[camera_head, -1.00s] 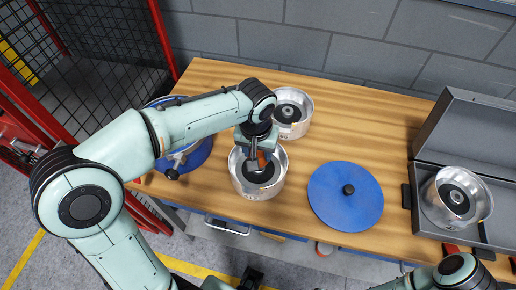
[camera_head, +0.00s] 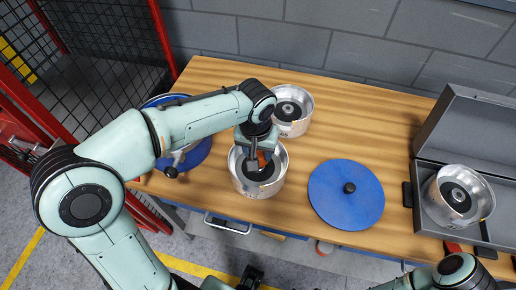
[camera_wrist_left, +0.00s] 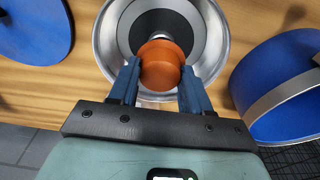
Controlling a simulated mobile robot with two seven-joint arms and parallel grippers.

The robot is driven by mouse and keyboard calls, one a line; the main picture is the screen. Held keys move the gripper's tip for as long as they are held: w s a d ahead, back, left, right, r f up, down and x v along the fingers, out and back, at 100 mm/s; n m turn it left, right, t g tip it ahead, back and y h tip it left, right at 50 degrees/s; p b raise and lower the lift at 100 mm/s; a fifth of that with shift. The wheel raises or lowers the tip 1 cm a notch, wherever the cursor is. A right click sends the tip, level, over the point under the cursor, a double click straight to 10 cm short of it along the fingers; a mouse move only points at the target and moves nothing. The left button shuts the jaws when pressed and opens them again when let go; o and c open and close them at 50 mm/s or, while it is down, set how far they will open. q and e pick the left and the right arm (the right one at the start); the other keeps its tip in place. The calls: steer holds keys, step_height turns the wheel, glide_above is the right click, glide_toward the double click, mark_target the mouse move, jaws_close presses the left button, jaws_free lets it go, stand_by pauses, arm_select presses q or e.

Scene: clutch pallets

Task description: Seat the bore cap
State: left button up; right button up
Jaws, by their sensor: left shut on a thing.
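The orange bore cap (camera_wrist_left: 161,66) is a short round plug. My left gripper (camera_wrist_left: 159,72) is shut on it, one blue finger on each side. Beneath it stands a silver bowl-shaped housing (camera_head: 237,176) with a black disc inside; it also fills the top of the left wrist view (camera_wrist_left: 103,45). In the head view my left gripper (camera_head: 260,160) points down into this housing, with a bit of the orange cap (camera_head: 262,160) showing. The cap covers part of the housing's centre, so I cannot tell whether it touches the bore.
A second silver housing (camera_head: 306,104) stands just behind. A blue disc with a black knob (camera_head: 330,205) lies to the right. An open grey case (camera_head: 436,148) holds another silver housing (camera_head: 484,198). A blue round part (camera_head: 200,152) is at the left, partly behind my arm.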

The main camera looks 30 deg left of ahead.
arm_select(q)
steer(key=shift+f+b, duration=1.1)
steer(key=shift+f, duration=0.5)
arm_select(e)
steer(key=shift+s+f, duration=0.2)
steer(key=shift+f, duration=0.4)
steer(key=shift+s+f, duration=0.2)
steer(key=shift+f, duration=0.4)
arm_select(q)
steer(key=o, duration=1.5)
steer(key=shift+r, duration=0.1)
arm_select(e)
steer(key=shift+r, duration=0.1)
arm_select(q)
steer(key=shift+r+p, duration=2.55)
steer(key=shift+r, duration=0.95)
arm_select(e)
steer(key=r, duration=0.1)
steer(key=w+r, duration=0.1)
steer(key=r, duration=0.1)
steer(key=w+r, duration=0.1)
steer(key=r, duration=0.1)
steer(key=shift+w+r, duration=0.2)
arm_select(q)
steer(key=shift+f, duration=0.1)
